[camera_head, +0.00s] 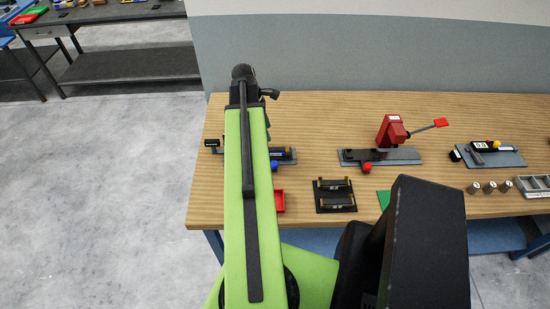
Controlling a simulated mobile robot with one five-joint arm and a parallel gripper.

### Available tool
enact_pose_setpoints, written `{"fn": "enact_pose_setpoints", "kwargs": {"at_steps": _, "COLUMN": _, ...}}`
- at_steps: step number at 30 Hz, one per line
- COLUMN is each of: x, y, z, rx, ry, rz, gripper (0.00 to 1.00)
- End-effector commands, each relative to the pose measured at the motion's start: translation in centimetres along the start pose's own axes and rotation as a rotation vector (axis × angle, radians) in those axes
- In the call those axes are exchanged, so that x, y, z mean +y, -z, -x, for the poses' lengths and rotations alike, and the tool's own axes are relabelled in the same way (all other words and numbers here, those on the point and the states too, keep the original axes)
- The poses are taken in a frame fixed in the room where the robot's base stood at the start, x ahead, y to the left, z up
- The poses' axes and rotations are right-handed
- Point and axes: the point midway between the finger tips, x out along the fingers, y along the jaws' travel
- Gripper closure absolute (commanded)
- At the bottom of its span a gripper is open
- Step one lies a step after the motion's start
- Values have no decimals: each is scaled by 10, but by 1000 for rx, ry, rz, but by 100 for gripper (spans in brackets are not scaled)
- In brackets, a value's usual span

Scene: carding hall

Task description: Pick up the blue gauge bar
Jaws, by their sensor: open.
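My green arm reaches away over the wooden table, and the dark end of the arm with my gripper (268,94) is near the table's back edge. The gripper is open, though its fingers show only in small part. I cannot make out the blue gauge bar for certain. A small fixture (287,156) with a blue knob (274,166) is partly hidden behind my arm, and its other side shows left of the arm. A black rack (336,209) holds dark bars with yellowish ends, right of my arm.
A red tray (279,201) lies close to my arm. A plate with a red lever device (392,130) stands to the right, with another fixture (490,154), several metal cylinders (489,187) and a grey tray (535,186) beyond. The wall (380,55) is behind the table (330,112).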

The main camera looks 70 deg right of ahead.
Motion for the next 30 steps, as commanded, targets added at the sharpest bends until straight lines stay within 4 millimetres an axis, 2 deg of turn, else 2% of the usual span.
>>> {"fn": "enact_pose_setpoints", "kwargs": {"at_steps": 1, "x": 0, "y": 3, "z": -23, "rx": 0, "ry": 0, "rz": -1, "gripper": 47}}
{"fn": "enact_pose_setpoints", "kwargs": {"at_steps": 6, "x": 0, "y": 2, "z": -56, "rx": 0, "ry": 0, "rz": -2, "gripper": 47}}
{"fn": "enact_pose_setpoints", "kwargs": {"at_steps": 14, "x": 0, "y": 0, "z": -61, "rx": 0, "ry": 0, "rz": -1, "gripper": 47}}
{"fn": "enact_pose_setpoints", "kwargs": {"at_steps": 24, "x": 4, "y": 4, "z": -112, "rx": 0, "ry": 1, "rz": -3, "gripper": 47}}
{"fn": "enact_pose_setpoints", "kwargs": {"at_steps": 30, "x": 4, "y": 2, "z": -110, "rx": 0, "ry": 1, "rz": -3, "gripper": 47}}
